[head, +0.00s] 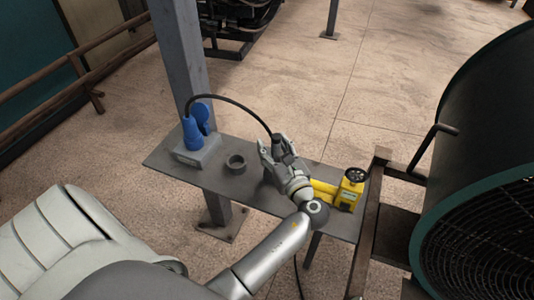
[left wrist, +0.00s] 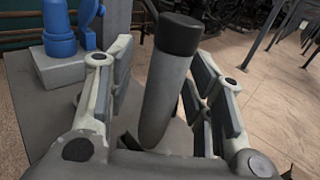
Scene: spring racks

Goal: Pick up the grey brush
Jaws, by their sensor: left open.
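A grey cylinder with a black top, which I take for the grey brush (left wrist: 168,85), stands nearly upright between the fingers of my left gripper (left wrist: 163,72) in the left wrist view. The fingers are open, one on each side, with a visible gap to the cylinder. In the head view my left gripper (head: 281,153) is over the right half of the grey shelf (head: 216,180). There the brush is mostly hidden by the fingers; only its dark top shows. The right gripper is not in view.
A blue plug-like part (head: 194,132) on a grey block stands at the shelf's left end, by a metal post. A dark ring (head: 236,168) lies mid-shelf. A yellow tool (head: 350,190) is right of my gripper.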

